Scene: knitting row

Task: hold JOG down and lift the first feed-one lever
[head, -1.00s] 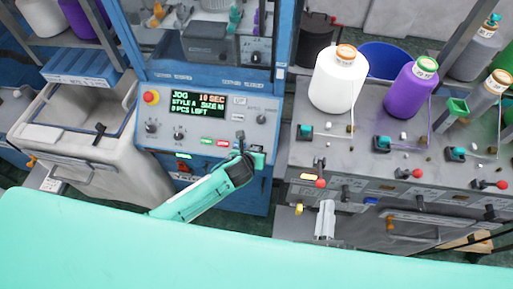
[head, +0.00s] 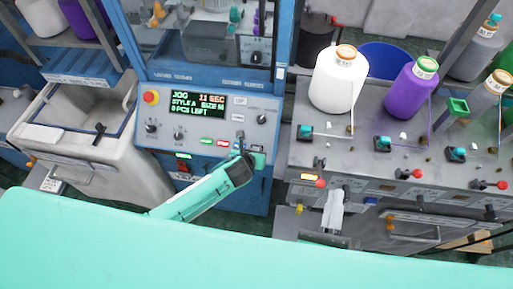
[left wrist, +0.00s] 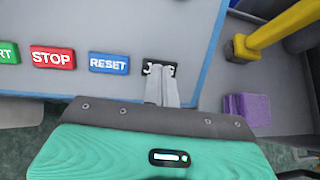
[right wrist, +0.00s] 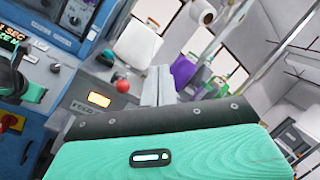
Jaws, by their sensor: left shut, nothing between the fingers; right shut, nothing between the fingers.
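The display (head: 198,104) on the blue machine's panel reads JOG, 11 SEC. My left gripper (head: 243,160) is shut at the panel's lower right. The first feed-one lever has a red ball knob (head: 320,183), also in the right wrist view (right wrist: 123,86). My right gripper (head: 334,203) is shut and empty, just right of and below that knob; contact cannot be told.
An amber-lit FEED button (right wrist: 98,99) sits left of the lever. More red-knobbed levers (head: 417,173) line the feeder front to the right. A white cone (head: 338,82) and a purple cone (head: 408,92) stand on top. A grey bin (head: 90,140) stands left.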

